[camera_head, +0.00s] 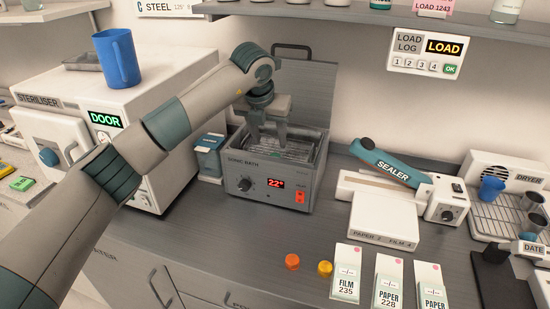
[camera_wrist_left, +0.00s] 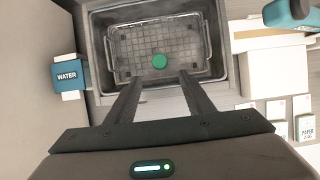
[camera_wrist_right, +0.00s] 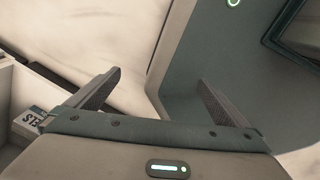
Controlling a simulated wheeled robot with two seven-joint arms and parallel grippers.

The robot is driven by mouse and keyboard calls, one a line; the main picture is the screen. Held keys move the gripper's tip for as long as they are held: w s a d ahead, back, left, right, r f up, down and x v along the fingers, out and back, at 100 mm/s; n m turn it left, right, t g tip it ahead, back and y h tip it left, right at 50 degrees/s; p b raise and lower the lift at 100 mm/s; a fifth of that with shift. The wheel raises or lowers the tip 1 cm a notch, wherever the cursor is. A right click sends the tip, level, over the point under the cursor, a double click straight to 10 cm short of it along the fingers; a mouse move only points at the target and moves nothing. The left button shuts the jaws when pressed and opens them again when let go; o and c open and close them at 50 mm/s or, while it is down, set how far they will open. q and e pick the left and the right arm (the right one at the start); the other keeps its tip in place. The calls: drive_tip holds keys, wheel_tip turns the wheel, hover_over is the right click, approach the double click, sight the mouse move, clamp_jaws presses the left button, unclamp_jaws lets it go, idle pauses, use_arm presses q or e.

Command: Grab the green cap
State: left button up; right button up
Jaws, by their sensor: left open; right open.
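The green cap (camera_wrist_left: 160,62) is a small round disc inside the wire basket (camera_wrist_left: 125,42) of the sonic bath (camera_head: 240,187). In the left wrist view it lies just ahead of my left gripper's fingertips, roughly between them. My left gripper (camera_wrist_left: 160,78) is open and empty.
A water box (camera_head: 209,157) stands left of the bath. The sealer (camera_head: 390,165) stands to its right. Orange (camera_head: 292,261) and yellow (camera_head: 325,268) caps lie on the counter in front. The steriliser (camera_head: 150,110) with a blue jug (camera_head: 118,60) on top is at left.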

use_arm(q)
drive_tip(key=p+x, duration=0.1)
drive_tip(key=x, duration=0.3)
drive_tip(key=shift+p, duration=0.3)
drive_tip(key=shift+w+f, duration=0.3)
drive_tip(key=shift+f, duration=0.35)
use_arm(e)
drive_tip(key=shift+w+r, duration=0.4)
drive_tip(key=shift+r, duration=0.25)
drive_tip(key=shift+w+r, duration=0.35)
drive_tip(key=shift+r, duration=0.25)
use_arm(q)
drive_tip(key=shift+d, duration=0.1)
use_arm(e)
drive_tip(key=shift+s+r, duration=0.1)
use_arm(q)
drive_tip(key=shift+w+d+f+p, duration=0.1)
drive_tip(key=shift+w+f+p, duration=0.25)
drive_tip(key=shift+p, duration=0.45)
drive_tip(key=p+x, duration=0.1)
drive_tip(key=x, duration=0.2)
drive_tip(key=shift+p, duration=0.4)
drive_tip(key=shift+w+f, duration=0.2)
drive_tip(key=shift+f, duration=0.35)
use_arm(e)
wheel_tip(320, 180, up, 3)
drive_tip(key=shift+s+r, duration=0.1)
drive_tip(key=shift+s, duration=0.05)
use_arm(q)
drive_tip(key=shift+c, duration=0.6)
